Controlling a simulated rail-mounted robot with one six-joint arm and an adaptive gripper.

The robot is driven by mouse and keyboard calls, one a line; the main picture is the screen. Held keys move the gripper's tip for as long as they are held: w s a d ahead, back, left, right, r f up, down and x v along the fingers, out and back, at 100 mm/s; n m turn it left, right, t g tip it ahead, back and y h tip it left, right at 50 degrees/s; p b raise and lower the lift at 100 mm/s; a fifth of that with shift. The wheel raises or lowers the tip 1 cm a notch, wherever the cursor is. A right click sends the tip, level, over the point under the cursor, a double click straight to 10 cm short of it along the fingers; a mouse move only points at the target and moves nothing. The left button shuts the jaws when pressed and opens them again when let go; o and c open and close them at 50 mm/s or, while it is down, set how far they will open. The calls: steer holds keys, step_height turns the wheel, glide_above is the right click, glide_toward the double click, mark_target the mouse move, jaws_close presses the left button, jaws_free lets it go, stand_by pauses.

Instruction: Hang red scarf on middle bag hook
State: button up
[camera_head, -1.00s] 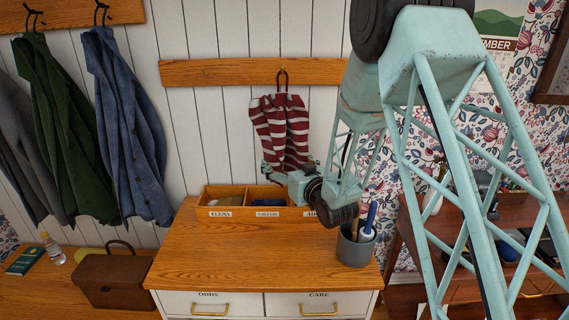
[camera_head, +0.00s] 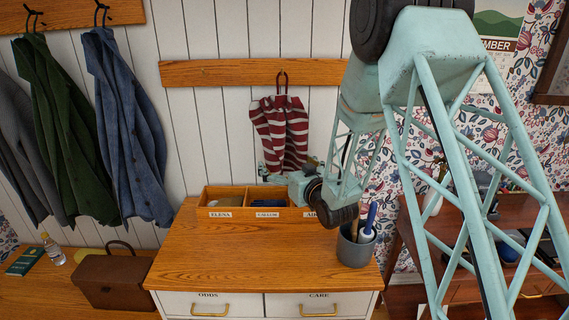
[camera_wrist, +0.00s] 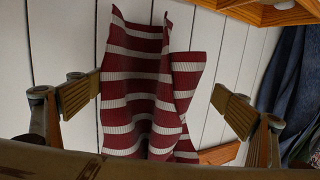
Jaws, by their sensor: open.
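The red and white striped scarf (camera_head: 282,133) hangs at the hook (camera_head: 282,78) on the wooden wall board (camera_head: 225,72). Its top meets the lower part of the hook, and its folds drop down over the white panelling. My gripper (camera_head: 287,168) is at the scarf's lower end, partly hidden by my own wrist. In the wrist view the scarf (camera_wrist: 150,85) lies between the two spread fingers of my gripper (camera_wrist: 157,102).
A wooden organizer (camera_head: 238,211) with labelled compartments stands below the scarf on the cabinet top (camera_head: 240,255). A grey cup (camera_head: 355,248) with tools stands to the right, close to my arm. A blue coat (camera_head: 128,125) and a green coat (camera_head: 58,125) hang at left.

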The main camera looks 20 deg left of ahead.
steer(key=shift+d, duration=0.1)
steer(key=v, duration=1.2)
stand_by(0.5)
